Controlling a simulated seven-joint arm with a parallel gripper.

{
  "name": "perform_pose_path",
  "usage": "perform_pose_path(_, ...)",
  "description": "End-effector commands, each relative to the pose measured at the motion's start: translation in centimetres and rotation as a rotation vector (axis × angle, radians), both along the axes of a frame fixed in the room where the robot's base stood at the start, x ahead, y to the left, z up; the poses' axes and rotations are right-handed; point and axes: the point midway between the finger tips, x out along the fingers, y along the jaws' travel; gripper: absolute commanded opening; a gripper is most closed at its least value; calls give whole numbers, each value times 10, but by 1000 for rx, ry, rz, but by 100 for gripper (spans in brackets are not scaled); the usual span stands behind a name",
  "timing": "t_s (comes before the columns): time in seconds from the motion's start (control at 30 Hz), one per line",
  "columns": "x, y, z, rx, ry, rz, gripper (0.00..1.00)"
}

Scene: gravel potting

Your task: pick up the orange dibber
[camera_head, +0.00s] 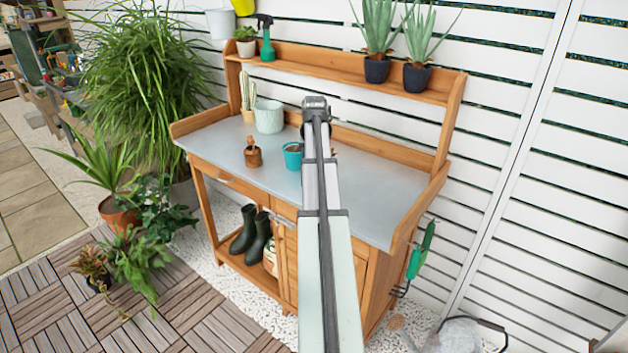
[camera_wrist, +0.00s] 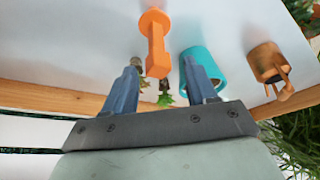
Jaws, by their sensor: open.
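The orange dibber (camera_wrist: 156,40) shows in the wrist view with its wide round end toward the picture top and its blocky end toward my gripper. It appears to stand on the round end on the grey bench top (camera_wrist: 75,40). My gripper (camera_wrist: 162,62) is open and empty. In the picture, the dibber's blocky end lies between the two fingertips; I cannot tell how deep it is between them. No contact shows. In the head view my arm hides the dibber and the fingers.
A teal pot (camera_wrist: 204,65) stands close to the right finger in the wrist view. It also shows in the head view (camera_head: 292,160). A brown wooden holder (camera_head: 253,155) and a pale pot (camera_head: 268,117) stand left of it. The bench's right side is clear.

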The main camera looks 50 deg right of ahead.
Motion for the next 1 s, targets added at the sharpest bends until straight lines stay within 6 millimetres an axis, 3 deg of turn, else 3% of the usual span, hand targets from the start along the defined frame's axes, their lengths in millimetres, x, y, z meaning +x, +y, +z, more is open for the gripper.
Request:
perform_pose_path(0.3, 8, -12, -35, 0, 0, 0, 57)
perform_pose_path(0.57, 8, -12, -38, -1, -1, 0, 57)
perform_pose_path(1.0, 8, -12, -38, -1, -1, 0, 16)
